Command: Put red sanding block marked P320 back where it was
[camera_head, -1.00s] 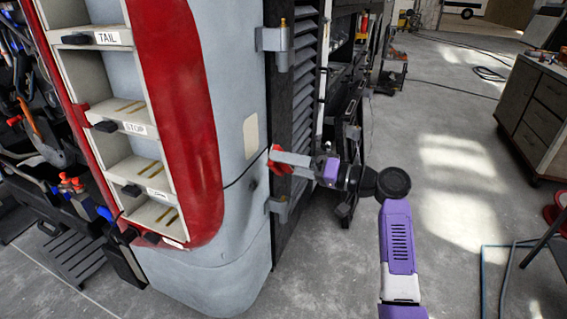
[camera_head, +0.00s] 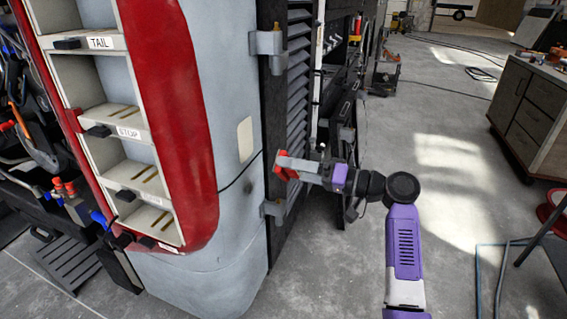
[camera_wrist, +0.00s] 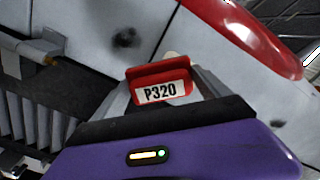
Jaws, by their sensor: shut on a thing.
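The red sanding block (camera_wrist: 158,78) shows its white P320 label facing the camera in the wrist view. My gripper (camera_wrist: 160,88) is shut on it, with a grey finger on each side. In the head view the red block (camera_head: 287,172) is at the tip of my gripper (camera_head: 292,165), held in the air in front of the louvred panel and the corner of the coach. No empty spot marked for P320 is visible in these views.
The coach's rear corner (camera_head: 215,270) has a red frame with open shelves labelled TAIL (camera_head: 100,43) and STOP (camera_head: 129,133). Hinges (camera_head: 268,42) stick out beside the louvred panel (camera_head: 299,100). A drawer cabinet (camera_head: 535,110) stands right. Floor between is largely clear.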

